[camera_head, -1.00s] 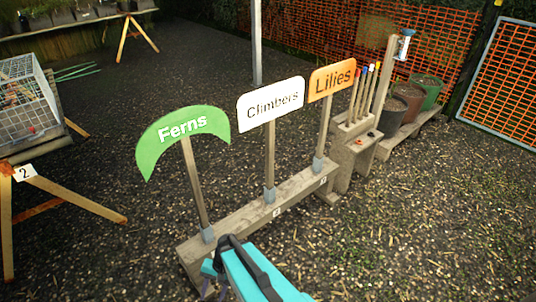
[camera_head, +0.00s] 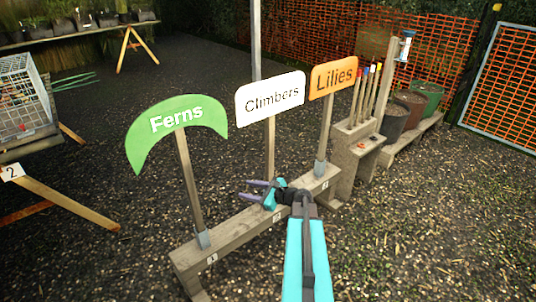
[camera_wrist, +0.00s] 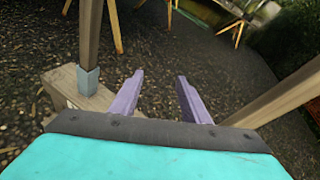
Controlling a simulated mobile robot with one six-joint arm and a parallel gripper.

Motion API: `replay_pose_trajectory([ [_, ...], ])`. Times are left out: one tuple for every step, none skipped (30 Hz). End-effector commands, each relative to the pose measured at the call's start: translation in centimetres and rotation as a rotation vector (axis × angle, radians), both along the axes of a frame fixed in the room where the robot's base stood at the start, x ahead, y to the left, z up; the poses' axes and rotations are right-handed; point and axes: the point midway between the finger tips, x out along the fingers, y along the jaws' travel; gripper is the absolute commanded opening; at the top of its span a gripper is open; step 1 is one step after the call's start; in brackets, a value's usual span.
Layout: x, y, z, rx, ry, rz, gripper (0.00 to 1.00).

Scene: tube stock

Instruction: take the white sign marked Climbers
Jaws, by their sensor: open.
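The white Climbers sign (camera_head: 270,97) stands upright on a wooden post (camera_head: 269,145) in a timber base beam (camera_head: 240,229). It is between the green Ferns sign (camera_head: 176,122) and the orange Lilies sign (camera_head: 333,77). My gripper (camera_head: 245,189) is open and empty, low near the foot of the Climbers post, with its fingers pointing left. It hides the lower post and its socket. In the wrist view my gripper (camera_wrist: 159,76) has a gap of gravel between its fingers. One socketed post (camera_wrist: 88,65) is left of them and a tilted post (camera_wrist: 280,100) is right; the sign boards are out of view.
Several colour-tipped stakes (camera_head: 365,98) stand in a wooden block at the right, near dark pots (camera_head: 394,122). A trestle with a wire cage (camera_head: 25,100) is at the left. An orange mesh fence (camera_head: 320,48) runs behind. Open gravel lies around the beam.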

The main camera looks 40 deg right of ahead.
Motion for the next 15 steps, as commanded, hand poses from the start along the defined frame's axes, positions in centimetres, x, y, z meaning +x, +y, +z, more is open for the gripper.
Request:
replay_pose_trajectory([
  [-0.5, -2.9, 0.9, 0.039, -0.036, -0.061, 0.42],
  [-0.8, -4.4, 1.7, 0.067, -0.057, -0.096, 0.42],
  [-1.3, -6.2, 2.8, 0.104, -0.086, -0.139, 0.42],
  [-1.7, -7.6, 3.6, 0.128, -0.108, -0.168, 0.42],
  [-2.1, -8.9, 4.4, 0.153, -0.13, -0.196, 0.42],
  [-2.7, -10.4, 5.3, 0.185, -0.157, -0.229, 0.42],
  [-3.2, -11.5, 6.0, 0.206, -0.177, -0.253, 0.42],
  [-3.6, -12.5, 6.7, 0.226, -0.195, -0.272, 0.42],
  [-4.1, -13.6, 7.4, 0.248, -0.217, -0.295, 0.42],
  [-4.5, -14.4, 7.9, 0.264, -0.231, -0.311, 0.42],
  [-4.8, -14.9, 8.3, 0.276, -0.242, -0.323, 0.42],
  [-5.2, -15.6, 8.8, 0.291, -0.256, -0.335, 0.42],
  [-5.4, -16.0, 9.1, 0.3, -0.263, -0.343, 0.42],
  [-5.6, -16.3, 9.3, 0.305, -0.27, -0.349, 0.42],
  [-5.7, -16.5, 9.6, 0.312, -0.277, -0.354, 0.42],
])
